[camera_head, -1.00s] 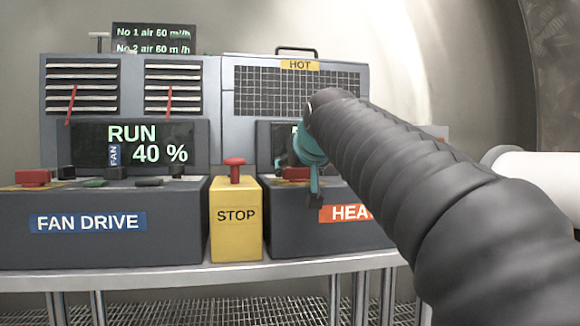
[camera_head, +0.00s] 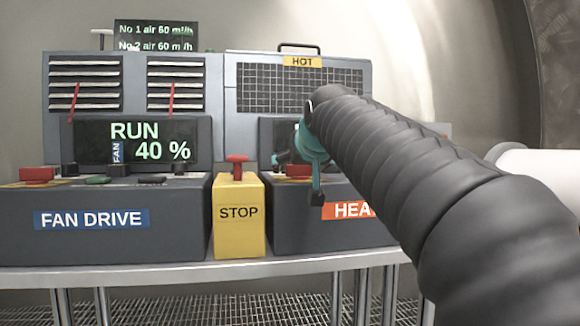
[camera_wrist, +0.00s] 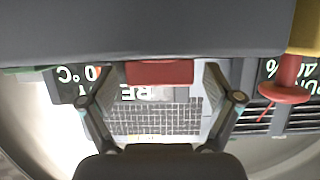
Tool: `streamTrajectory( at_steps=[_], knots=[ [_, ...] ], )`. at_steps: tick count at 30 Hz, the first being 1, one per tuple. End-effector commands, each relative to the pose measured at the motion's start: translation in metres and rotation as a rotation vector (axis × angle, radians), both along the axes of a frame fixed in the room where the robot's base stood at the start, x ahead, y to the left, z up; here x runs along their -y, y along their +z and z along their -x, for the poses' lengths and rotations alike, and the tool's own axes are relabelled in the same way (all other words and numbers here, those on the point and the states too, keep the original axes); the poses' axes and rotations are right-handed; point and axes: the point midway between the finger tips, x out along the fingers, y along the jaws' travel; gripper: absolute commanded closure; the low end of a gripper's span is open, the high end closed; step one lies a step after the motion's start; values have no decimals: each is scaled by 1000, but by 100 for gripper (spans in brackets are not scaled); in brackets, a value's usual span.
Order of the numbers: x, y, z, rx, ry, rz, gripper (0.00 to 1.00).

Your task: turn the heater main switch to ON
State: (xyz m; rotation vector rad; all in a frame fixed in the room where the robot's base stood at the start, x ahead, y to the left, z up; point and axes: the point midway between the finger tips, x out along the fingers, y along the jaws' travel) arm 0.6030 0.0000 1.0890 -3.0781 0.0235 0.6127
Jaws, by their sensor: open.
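The heater box (camera_head: 290,225) has an orange label reading "HEA", the rest hidden behind my arm. A red switch (camera_head: 297,171) on its top is partly hidden by my gripper (camera_head: 300,172). In the wrist view, which is upside down, a red block (camera_wrist: 160,72), seemingly this switch, shows between the two fingertips of my gripper (camera_wrist: 160,78). The fingers are apart, with a gap on each side of the block, and hold nothing. The heater display behind is mostly covered, so I cannot read its state.
A yellow STOP box (camera_head: 238,240) with a red mushroom button (camera_head: 237,165) stands just left of the heater box. The fan drive box (camera_head: 170,225), its display reading RUN 40 %, is further left. A grille panel (camera_head: 270,90) marked HOT rises behind. All stand on a metal table (camera_head: 240,268).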

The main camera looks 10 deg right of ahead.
Motion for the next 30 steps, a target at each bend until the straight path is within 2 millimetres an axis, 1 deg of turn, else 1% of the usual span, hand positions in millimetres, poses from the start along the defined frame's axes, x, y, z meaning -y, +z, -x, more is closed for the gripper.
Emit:
streamTrajectory(
  at_steps=[5,12,18,21,24,30],
  knots=[
    [0,7,16,2,0,0,10],
    [-1,26,59,5,0,0,10],
    [-1,38,91,2,0,0,10],
    [-2,42,101,2,0,0,10],
    [-2,44,107,1,0,0,10],
    [-2,46,110,1,0,0,10]
  ],
)
